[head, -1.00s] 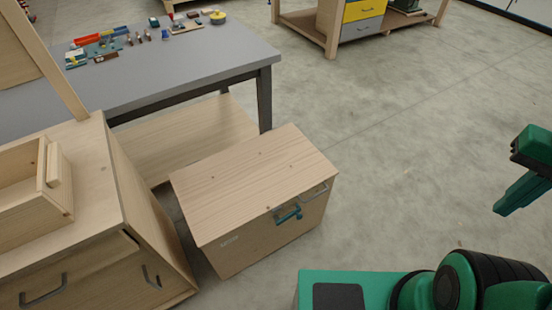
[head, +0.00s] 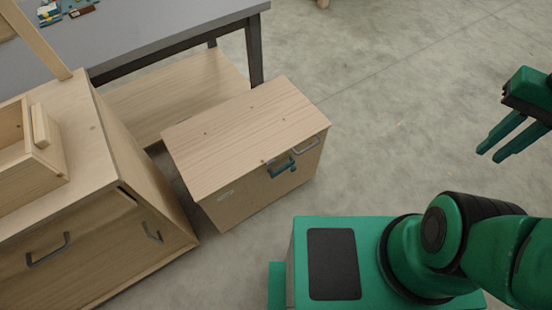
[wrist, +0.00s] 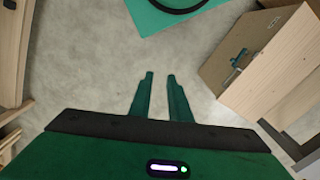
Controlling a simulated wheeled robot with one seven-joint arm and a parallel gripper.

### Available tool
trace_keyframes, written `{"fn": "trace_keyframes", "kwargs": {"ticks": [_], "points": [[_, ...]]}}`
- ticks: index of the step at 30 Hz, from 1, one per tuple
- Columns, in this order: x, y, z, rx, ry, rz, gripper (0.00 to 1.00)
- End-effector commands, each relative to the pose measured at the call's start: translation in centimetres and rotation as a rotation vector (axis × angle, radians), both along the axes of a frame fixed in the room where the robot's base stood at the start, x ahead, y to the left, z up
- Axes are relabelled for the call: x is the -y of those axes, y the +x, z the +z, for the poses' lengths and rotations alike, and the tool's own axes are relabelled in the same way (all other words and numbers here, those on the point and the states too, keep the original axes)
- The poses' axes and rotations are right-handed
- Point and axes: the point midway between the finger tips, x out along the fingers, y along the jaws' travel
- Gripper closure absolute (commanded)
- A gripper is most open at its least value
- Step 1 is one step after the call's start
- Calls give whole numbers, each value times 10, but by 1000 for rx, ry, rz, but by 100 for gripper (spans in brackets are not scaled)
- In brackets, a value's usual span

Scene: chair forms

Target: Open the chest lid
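The wooden chest (head: 245,196) stands on the floor in the middle of the head view, with its flat lid (head: 240,128) down. A teal latch (head: 281,167) sits at the lid's front edge, beside a grey handle (head: 306,146). In the wrist view the chest (wrist: 232,72) is at the right, with the latch (wrist: 238,60) on its front and the lid (wrist: 275,72) partly cut off by the frame. My gripper (head: 488,156) is well to the right of the chest, in the air. Its fingers (wrist: 160,75) are apart with nothing between them.
A wooden cabinet (head: 85,235) with an open-topped box (head: 30,165) on it stands left of the chest. A grey-topped table (head: 140,40) with a low wooden shelf (head: 175,95) is behind. The floor (head: 400,130) right of the chest is clear.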

Motion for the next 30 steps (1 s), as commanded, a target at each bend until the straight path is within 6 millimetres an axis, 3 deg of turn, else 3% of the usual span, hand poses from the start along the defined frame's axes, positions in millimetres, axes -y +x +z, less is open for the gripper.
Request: {"fn": "trace_keyframes", "kwargs": {"ticks": [5, 16, 23, 30], "points": [[3, 27, -7, -49, -37, 54, 83], [-9, 118, -48, -190, -212, 259, 83], [-36, 171, -84, -255, -350, 409, 83], [-78, 217, -130, -302, -510, 583, 83]]}}
